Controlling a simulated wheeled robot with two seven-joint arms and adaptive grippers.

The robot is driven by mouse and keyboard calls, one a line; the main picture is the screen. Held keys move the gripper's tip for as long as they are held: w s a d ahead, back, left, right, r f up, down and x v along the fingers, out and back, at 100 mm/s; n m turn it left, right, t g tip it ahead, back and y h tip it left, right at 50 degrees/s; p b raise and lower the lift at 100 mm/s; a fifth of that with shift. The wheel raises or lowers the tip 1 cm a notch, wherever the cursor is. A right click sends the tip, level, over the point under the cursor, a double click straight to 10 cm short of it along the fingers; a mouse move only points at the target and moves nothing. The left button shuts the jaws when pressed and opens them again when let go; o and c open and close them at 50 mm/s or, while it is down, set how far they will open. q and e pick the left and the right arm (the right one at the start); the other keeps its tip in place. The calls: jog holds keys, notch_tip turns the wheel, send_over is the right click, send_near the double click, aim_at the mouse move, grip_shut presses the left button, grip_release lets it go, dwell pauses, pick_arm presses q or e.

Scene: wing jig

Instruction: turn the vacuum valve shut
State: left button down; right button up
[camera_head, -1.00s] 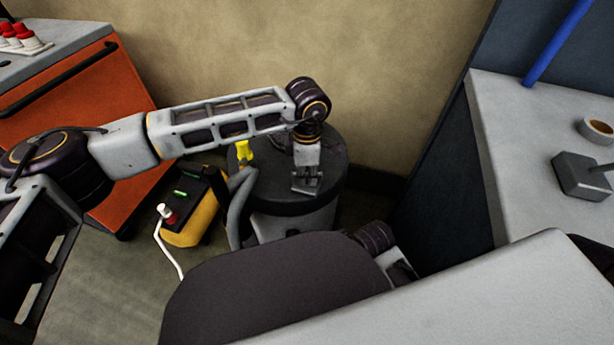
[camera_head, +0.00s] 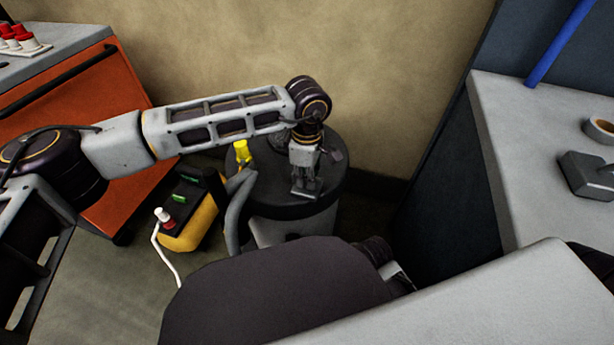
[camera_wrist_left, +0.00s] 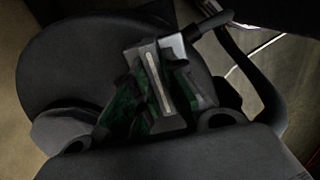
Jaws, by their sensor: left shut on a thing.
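My left gripper (camera_head: 306,188) points down over the black round lid of a drum (camera_head: 270,205) by the wall. In the left wrist view its dark green fingers (camera_wrist_left: 152,92) are closed around a narrow pale bar (camera_wrist_left: 157,78), which looks like the handle of the vacuum valve. The fingers hide much of this part, so how far it is turned is unclear. A yellow upright piece (camera_head: 241,152) stands at the lid's left edge, apart from the gripper, near a grey hose (camera_head: 235,205). My right gripper is not in view.
A yellow and black unit (camera_head: 190,215) with green lights and a white hose stands left of the drum. An orange cabinet (camera_head: 90,110) is at the left. A grey bench (camera_head: 510,160) with a tape roll (camera_head: 602,131) stands at the right. The wall is close behind.

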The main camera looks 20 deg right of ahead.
pick_arm(q)
jog(key=c, duration=1.5)
grip_release()
jog(key=shift+o, duration=0.2)
jog(key=shift+r, duration=0.15)
notch_tip(320, 180, up, 12)
jog(key=shift+f, duration=0.2)
